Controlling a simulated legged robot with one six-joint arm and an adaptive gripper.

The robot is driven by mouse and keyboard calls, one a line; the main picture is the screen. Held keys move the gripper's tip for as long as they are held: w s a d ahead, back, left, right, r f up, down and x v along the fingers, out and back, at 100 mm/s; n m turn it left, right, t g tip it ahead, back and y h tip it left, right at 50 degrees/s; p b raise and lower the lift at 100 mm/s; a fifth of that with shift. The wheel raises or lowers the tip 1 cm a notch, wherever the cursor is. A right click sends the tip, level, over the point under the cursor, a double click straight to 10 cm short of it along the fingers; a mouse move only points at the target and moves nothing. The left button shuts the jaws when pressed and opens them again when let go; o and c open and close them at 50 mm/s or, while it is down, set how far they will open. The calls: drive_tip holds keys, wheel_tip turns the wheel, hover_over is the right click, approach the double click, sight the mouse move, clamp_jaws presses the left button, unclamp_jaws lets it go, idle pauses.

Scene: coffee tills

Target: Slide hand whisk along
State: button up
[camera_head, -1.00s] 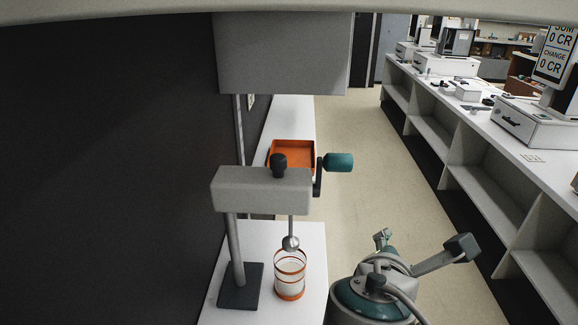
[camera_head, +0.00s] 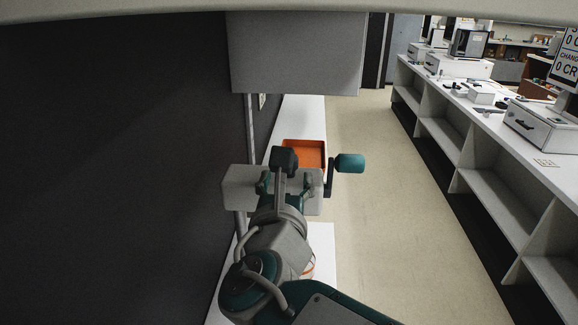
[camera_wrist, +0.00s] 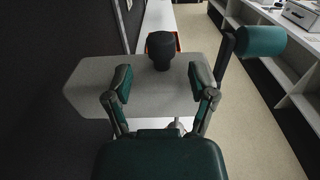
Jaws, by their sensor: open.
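The hand whisk (camera_head: 238,188) is a pale grey block on a post, with a black knob on top and a teal crank handle (camera_head: 349,163) at its right. In the wrist view the whisk's grey block (camera_wrist: 90,85) lies ahead, with the black knob (camera_wrist: 161,52) upright on it. My gripper (camera_head: 286,184) is open over the block. In the wrist view my gripper (camera_wrist: 161,80) has one finger either side of the knob's line, with the knob just beyond the fingertips. No contact is clear. My arm hides most of the whisk's lower part and the glass.
An orange tray (camera_head: 304,142) sits behind the whisk on the narrow white counter (camera_head: 298,112). A dark wall (camera_head: 110,170) runs along the left, and a grey box (camera_head: 297,55) hangs above. The aisle floor is clear; a till counter (camera_head: 480,115) stands at right.

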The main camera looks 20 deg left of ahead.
drive_tip(key=shift+x, duration=1.95)
drive_tip(key=shift+d, duration=0.1)
clamp_jaws()
wheel_tip(320, 180, down, 9)
drive_tip(key=shift+f, duration=0.15)
unclamp_jaws()
drive_tip(key=v, duration=1.2)
drive_tip(key=shift+a, duration=0.2)
